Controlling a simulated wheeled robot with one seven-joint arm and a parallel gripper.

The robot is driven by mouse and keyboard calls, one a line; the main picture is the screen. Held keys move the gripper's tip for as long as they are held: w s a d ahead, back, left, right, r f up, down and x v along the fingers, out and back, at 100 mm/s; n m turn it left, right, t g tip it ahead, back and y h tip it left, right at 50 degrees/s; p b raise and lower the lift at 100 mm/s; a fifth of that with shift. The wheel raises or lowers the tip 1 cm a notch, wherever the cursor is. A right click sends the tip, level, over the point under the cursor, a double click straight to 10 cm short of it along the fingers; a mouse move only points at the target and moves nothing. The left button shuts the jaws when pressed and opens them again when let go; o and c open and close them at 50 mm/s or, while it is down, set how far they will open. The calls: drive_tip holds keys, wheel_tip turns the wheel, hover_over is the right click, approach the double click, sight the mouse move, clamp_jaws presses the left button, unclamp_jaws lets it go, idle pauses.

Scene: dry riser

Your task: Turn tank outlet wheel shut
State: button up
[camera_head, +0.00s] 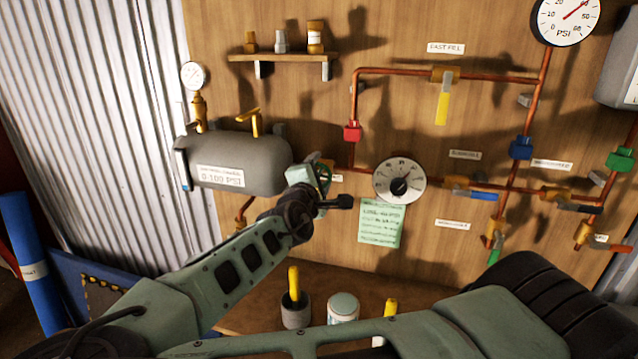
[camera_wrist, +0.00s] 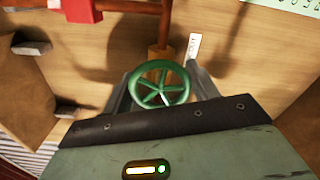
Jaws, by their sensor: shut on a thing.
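The green outlet wheel (camera_wrist: 160,84) has several spokes and sits on a brass valve body (camera_wrist: 158,55) in the wrist view. My gripper (camera_wrist: 161,90) has one finger on each side of the wheel's rim and is shut on it. In the head view my gripper (camera_head: 322,180) is at the pipe just right of the grey tank (camera_head: 245,165), which is labelled 0-100 PSI. There the green wheel (camera_head: 327,171) is mostly hidden behind my gripper. The wheel's exact turn cannot be told.
A round dial (camera_head: 399,181) and a green note (camera_head: 381,222) are close right of my gripper. A red fitting (camera_head: 352,131) sits on the copper pipe above. Yellow-handled and blue-handled valves are farther right. Cups (camera_head: 296,312) stand on the bench below.

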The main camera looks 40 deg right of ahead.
drive_tip(key=m, duration=0.1)
drive_tip(key=m+b, duration=0.2)
drive_tip(key=shift+f+m, duration=0.25)
drive_tip(key=shift+m, duration=0.15)
drive_tip(key=m+b, duration=0.1)
drive_tip(key=m, duration=0.2)
drive_tip(key=shift+m+b, duration=0.3)
drive_tip(key=m+b, duration=0.1)
drive_tip(key=m, duration=0.2)
drive_tip(key=shift+m, duration=0.3)
drive_tip(key=shift+r+m+b, duration=0.15)
drive_tip(key=shift+m+b, duration=0.65)
drive_tip(key=shift+m, duration=0.8)
drive_tip(key=o, duration=1)
drive_tip(key=shift+r, duration=0.1)
drive_tip(key=shift+c, duration=0.2)
